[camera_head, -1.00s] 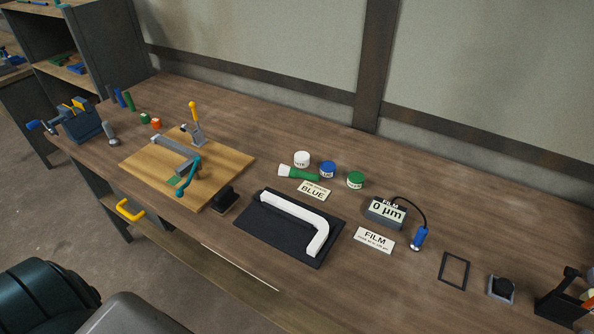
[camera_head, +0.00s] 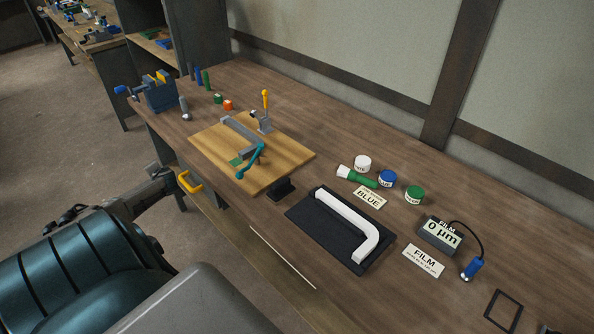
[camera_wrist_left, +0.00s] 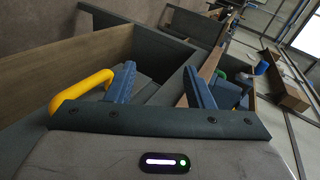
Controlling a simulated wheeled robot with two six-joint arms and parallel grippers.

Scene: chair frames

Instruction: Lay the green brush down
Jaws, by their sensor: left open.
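The green brush (camera_head: 360,177), with a green handle and a pale head, lies on the bench beside the white-lidded pot and above the BLUE label in the head view. My left gripper (camera_head: 160,174) is at the bench's front edge on the left, far from the brush. In the left wrist view its two blue fingers (camera_wrist_left: 160,86) are apart with nothing held between them. A yellow handle (camera_head: 190,182) is close to it; in the wrist view the handle (camera_wrist_left: 80,88) is beside the left finger. My right gripper is not in view.
White (camera_head: 362,163), blue (camera_head: 387,178) and green (camera_head: 414,195) pots stand near the brush. The BLUE label (camera_head: 369,197) lies in front. A black mat (camera_head: 312,233) bears a white bent handle (camera_head: 352,227). A wooden board (camera_head: 282,163) with a clamp is left of these.

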